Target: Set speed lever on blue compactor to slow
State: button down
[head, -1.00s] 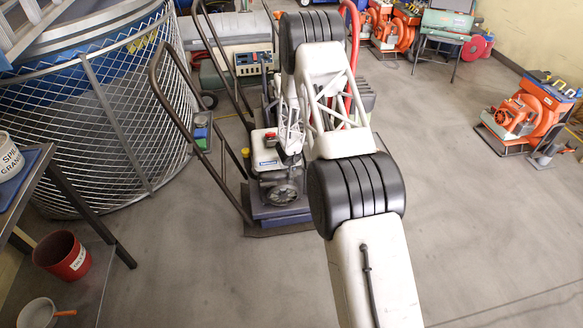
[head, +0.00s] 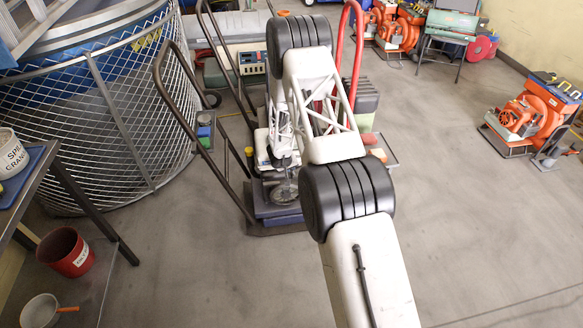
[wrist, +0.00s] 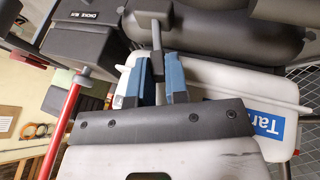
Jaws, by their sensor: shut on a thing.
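The blue compactor (head: 278,212) stands on the floor in the middle of the head view, with a dark tubular handle at its left. My arm covers much of its engine, and my gripper is hidden or too small to make out there. In the wrist view, the blue-padded fingers of my gripper (wrist: 157,80) are shut on a thin grey lever (wrist: 157,40), one pad on each side. I cannot read a speed marking.
In the wrist view, a dark box (wrist: 80,18) marked choke/run is at upper left, and a red bar (wrist: 63,120) runs at left. In the head view, a mesh cage (head: 110,120) stands left, and an orange machine (head: 527,118) stands right. Floor in front is clear.

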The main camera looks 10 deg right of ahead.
jog(key=shift+a+f+h, duration=0.1)
jog(key=shift+a+h, duration=0.15)
jog(key=shift+h, duration=0.05)
jog(key=c, duration=1.1)
grip_release()
jog(key=shift+v, duration=3.9)
